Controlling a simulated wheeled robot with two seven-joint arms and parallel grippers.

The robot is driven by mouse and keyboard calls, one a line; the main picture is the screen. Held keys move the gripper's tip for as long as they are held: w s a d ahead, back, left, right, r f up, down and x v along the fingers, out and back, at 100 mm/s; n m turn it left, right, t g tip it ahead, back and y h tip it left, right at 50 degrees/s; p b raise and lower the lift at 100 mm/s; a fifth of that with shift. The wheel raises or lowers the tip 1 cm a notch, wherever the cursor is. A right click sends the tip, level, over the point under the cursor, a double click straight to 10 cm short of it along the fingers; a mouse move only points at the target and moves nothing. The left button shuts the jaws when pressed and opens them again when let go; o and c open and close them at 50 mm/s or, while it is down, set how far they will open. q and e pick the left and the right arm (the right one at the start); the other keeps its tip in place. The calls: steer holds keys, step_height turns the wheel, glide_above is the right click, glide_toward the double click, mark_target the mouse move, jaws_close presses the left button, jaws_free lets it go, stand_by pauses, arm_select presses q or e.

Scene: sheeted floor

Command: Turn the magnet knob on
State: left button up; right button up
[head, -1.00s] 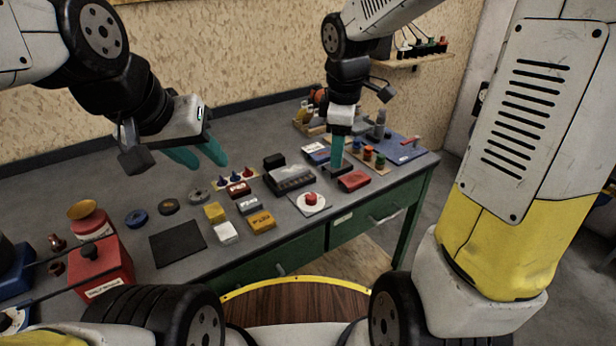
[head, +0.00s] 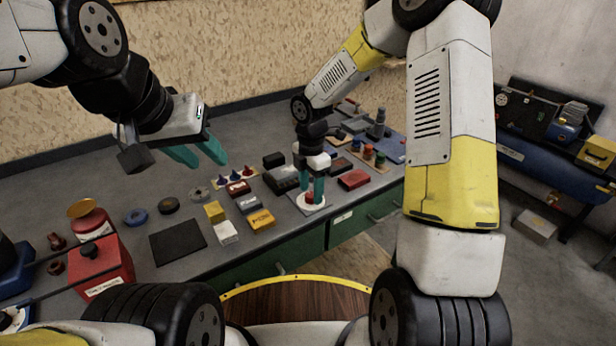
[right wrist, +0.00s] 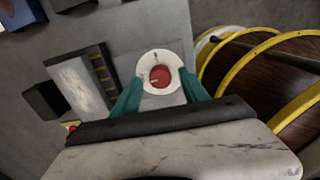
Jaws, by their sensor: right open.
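The magnet knob is a small red knob on a white round dial (head: 312,209), set on a grey plate at the front edge of the bench. In the right wrist view the red knob (right wrist: 160,77) sits at the dial's middle, with a short light mark on it. My right gripper (head: 310,197) points down over the dial. Its teal fingers are open on either side of the knob; contact is not clear. The fingers partly hide the knob in the head view. My left gripper (head: 200,158) is open and empty above the bench's back left.
A black ribbed box (head: 284,179) stands just behind the dial, and a red block (head: 353,180) lies to its right. Yellow (head: 262,219) and white blocks lie to its left. A red box (head: 102,265) stands at the front left.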

steer(key=shift+f, duration=0.6)
jaws_close()
